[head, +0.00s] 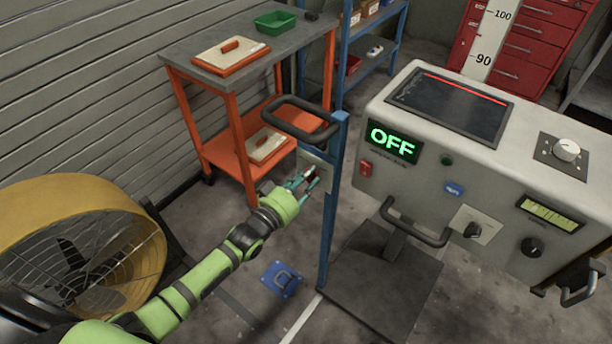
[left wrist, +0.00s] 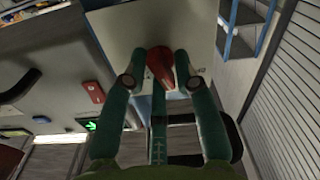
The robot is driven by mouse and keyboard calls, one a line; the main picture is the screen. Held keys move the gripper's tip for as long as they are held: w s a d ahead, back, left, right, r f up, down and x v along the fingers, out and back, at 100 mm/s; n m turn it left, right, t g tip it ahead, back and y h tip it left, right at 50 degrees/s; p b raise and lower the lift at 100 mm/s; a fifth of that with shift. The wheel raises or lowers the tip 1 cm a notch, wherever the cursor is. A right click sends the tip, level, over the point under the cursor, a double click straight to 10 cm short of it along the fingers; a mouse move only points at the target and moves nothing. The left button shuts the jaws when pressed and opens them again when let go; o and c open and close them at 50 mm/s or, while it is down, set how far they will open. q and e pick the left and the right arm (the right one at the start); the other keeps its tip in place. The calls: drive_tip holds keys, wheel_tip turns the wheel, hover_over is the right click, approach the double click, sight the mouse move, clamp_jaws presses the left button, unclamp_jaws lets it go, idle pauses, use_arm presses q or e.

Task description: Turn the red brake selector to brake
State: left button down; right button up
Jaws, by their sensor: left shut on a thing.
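The red brake selector (left wrist: 160,66) is a red knob on a pale plate (left wrist: 118,35) in the left wrist view. In the head view the plate (head: 318,166) is on a blue post, and the selector is mostly hidden by my fingers. My left gripper (head: 309,180) reaches the plate from the lower left. In the left wrist view its teal fingers (left wrist: 162,72) are on both sides of the selector, shut on it. Lettering on the plate is too small to read. My right gripper is not in view.
A console (head: 410,155) with a green OFF display (head: 393,141) stands right of the blue post (head: 331,215). A black handle (head: 298,120) juts out above the plate. An orange cart (head: 240,150) stands behind, and a yellow fan (head: 95,215) is at lower left.

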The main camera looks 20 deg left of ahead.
use_arm(q)
drive_tip(key=n, duration=0.3)
drive_tip(key=shift+s+d+f, duration=0.1)
drive_tip(key=shift+d+f, duration=0.05)
drive_tip(key=shift+f, duration=0.05)
drive_tip(key=shift+n, duration=1)
drive_tip(key=shift+r+n, duration=0.15)
drive_tip(key=shift+n, duration=0.15)
drive_tip(key=c, duration=1.1)
unclamp_jaws()
drive_tip(key=shift+c, duration=0.2)
drive_tip(key=shift+r, duration=0.1)
drive_tip(key=v, duration=1.2)
